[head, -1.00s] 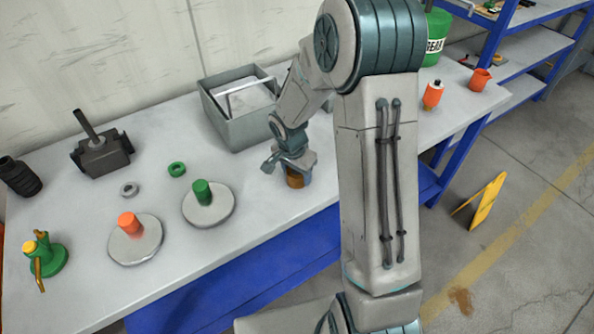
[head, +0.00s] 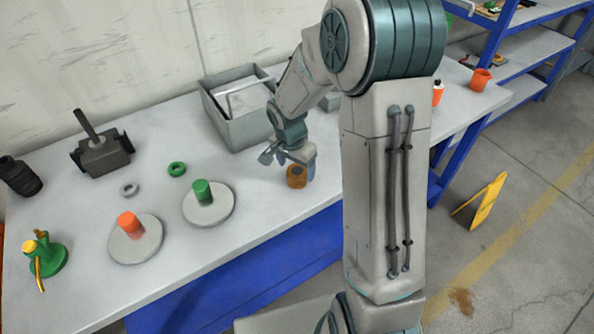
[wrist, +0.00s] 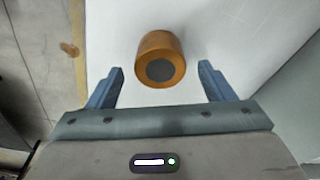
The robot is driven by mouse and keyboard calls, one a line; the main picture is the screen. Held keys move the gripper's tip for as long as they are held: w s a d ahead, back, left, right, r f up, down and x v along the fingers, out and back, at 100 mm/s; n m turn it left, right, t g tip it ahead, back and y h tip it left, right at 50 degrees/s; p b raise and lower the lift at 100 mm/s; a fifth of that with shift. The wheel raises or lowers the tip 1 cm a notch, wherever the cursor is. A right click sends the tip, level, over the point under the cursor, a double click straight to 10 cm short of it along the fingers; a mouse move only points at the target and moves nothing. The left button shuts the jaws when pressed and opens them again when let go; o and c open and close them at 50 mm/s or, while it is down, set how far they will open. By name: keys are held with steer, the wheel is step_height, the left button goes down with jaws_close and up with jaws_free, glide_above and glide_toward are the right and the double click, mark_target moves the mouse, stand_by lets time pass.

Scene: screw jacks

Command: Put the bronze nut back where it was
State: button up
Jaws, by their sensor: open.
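A short bronze cylinder with a dark round middle (head: 297,176), the only bronze-coloured piece I see, stands on the bench near its front edge. I cannot tell whether its dark middle is a hole or a solid face. My gripper (head: 288,163) is open just behind and above it in the head view. In the wrist view the bronze piece (wrist: 160,60) shows beyond and between the spread fingers of my gripper (wrist: 161,72), with a gap on both sides. Nothing is held.
Grey discs carry an orange post (head: 130,224) and a green post (head: 203,192). A green ring (head: 177,169) and a grey ring (head: 129,189) lie behind them. A grey bin (head: 252,130) stands behind my gripper. A dark vise-like block (head: 103,155) is at the back left.

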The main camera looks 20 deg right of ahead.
mark_target(293, 175)
step_height(293, 175, up, 8)
steer(key=a+r, duration=0.1)
steer(key=s+r+n+t, duration=0.1)
steer(key=s+r+n, duration=0.2)
steer(key=s, duration=0.7)
steer(key=s+d+r+n+t+y, duration=0.1)
steer(key=s+r+n, duration=0.3)
steer(key=s+n, duration=0.3)
steer(key=shift+s+d, duration=0.2)
steer(key=shift+s, duration=1.85)
steer(key=shift+r, duration=0.1)
